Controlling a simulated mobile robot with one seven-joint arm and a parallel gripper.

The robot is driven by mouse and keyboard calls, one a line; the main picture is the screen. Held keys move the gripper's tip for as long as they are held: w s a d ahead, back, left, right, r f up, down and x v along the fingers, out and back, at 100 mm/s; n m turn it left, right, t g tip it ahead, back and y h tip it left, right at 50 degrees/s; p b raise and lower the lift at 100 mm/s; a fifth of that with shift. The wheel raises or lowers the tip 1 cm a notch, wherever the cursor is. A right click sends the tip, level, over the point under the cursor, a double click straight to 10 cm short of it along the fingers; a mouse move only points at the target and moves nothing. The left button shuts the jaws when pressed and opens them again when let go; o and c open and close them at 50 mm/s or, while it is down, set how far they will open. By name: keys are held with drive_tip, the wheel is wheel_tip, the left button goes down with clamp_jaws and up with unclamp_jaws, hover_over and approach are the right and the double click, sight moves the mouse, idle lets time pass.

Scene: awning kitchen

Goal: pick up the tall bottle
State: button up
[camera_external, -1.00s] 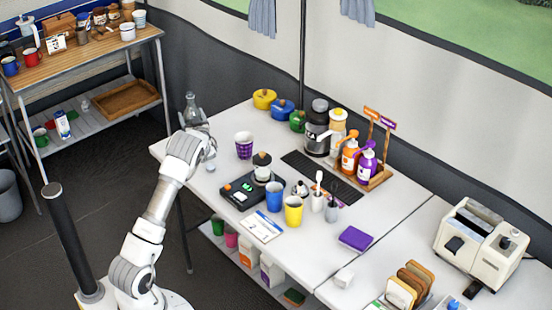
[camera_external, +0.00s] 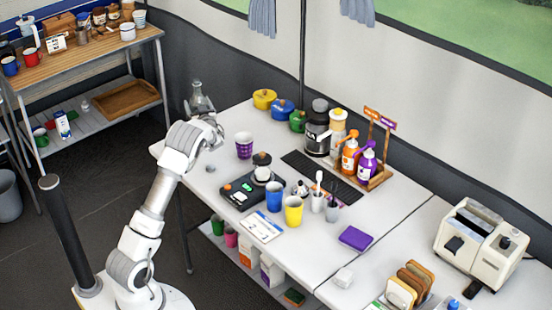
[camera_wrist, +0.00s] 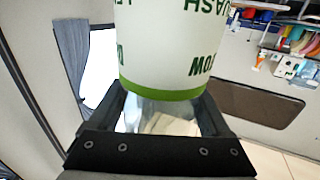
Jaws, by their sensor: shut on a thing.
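The tall bottle (camera_external: 197,90) is a greyish clear bottle with a narrow neck, held upright above the far left end of the white table in the external view. In the wrist view the bottle (camera_wrist: 172,45) fills the upper middle. It has a white label with green letters and a green band, with clear body below. My gripper (camera_external: 201,110) is shut on the bottle, and in the wrist view its dark fingers (camera_wrist: 165,110) stand on both sides of it. The gripper hides the bottle's lower part in the external view.
On the white table (camera_external: 295,250) are a purple cup (camera_external: 244,145), a black scale (camera_external: 252,190), blue and yellow cups, and a sauce bottle rack (camera_external: 378,178). Yellow, blue and green canisters stand at the back. A wooden-topped shelf (camera_external: 90,50) stands at the far left.

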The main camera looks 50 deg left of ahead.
drive_tip(key=w+d+r+p, duration=0.1)
drive_tip(key=d+r+p, duration=0.1)
drive_tip(key=d+r, duration=0.2)
drive_tip(key=shift+w+d+r, duration=0.2)
drive_tip(key=shift+d+r, duration=0.1)
drive_tip(key=shift+d, duration=1.5)
